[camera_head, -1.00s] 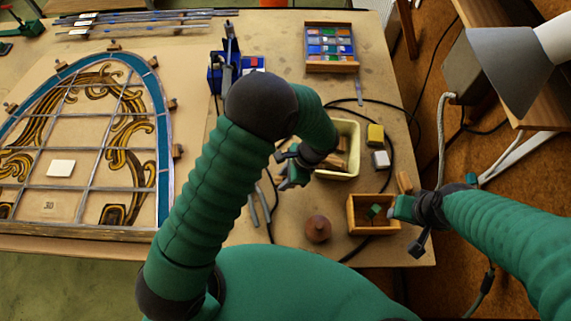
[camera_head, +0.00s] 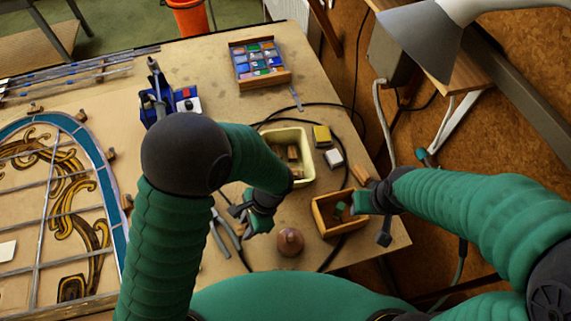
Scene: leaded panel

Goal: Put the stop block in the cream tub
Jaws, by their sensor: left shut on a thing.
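The cream tub (camera_head: 309,170) stands on the table right of my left forearm, with several brown wooden pieces (camera_head: 292,153) inside; the forearm hides part of its near left side. My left gripper (camera_head: 248,217) is outside the tub, in front and to the left of its near edge. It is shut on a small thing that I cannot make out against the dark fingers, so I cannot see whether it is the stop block. My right gripper (camera_head: 360,201) is at the right side of a small wooden box; its jaws are too small to read.
The wooden box (camera_head: 322,222) holds a green piece. A wooden piece (camera_head: 361,173) lies by the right gripper. A brown knob (camera_head: 290,241), pliers (camera_head: 221,236), yellow block (camera_head: 322,136) and white block (camera_head: 333,158) are nearby. Blocks edge the leaded panel (camera_head: 100,180). A black cable curves around the tub.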

